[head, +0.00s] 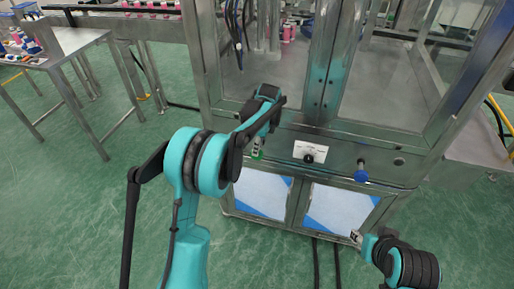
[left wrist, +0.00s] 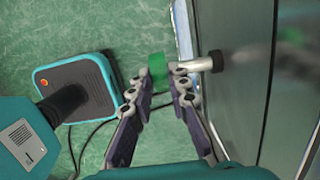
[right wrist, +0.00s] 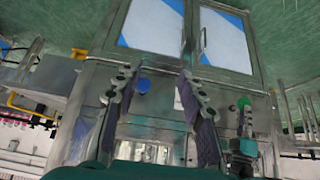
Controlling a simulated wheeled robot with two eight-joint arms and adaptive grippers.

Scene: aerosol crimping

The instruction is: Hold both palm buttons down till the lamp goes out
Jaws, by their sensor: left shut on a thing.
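The green palm button (head: 257,153) sits on a metal stem at the left of the machine's front panel. In the left wrist view, its green cap (left wrist: 157,68) lies between the fingertips of my left gripper (left wrist: 158,80), which is shut on it. The blue palm button (head: 361,173) is on the right of the panel. It also shows in the right wrist view (right wrist: 144,86), ahead between the spread fingers of my right gripper (right wrist: 157,78). That gripper is open, empty and apart from the blue button, below it in the head view. I cannot make out a lit lamp.
A white plate with a black knob (head: 310,152) sits between the buttons. Glass-doored machine housing (head: 390,80) rises above, with blue-and-white cabinet doors (head: 335,208) below. A metal table (head: 75,45) stands far left. The green floor in front is open.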

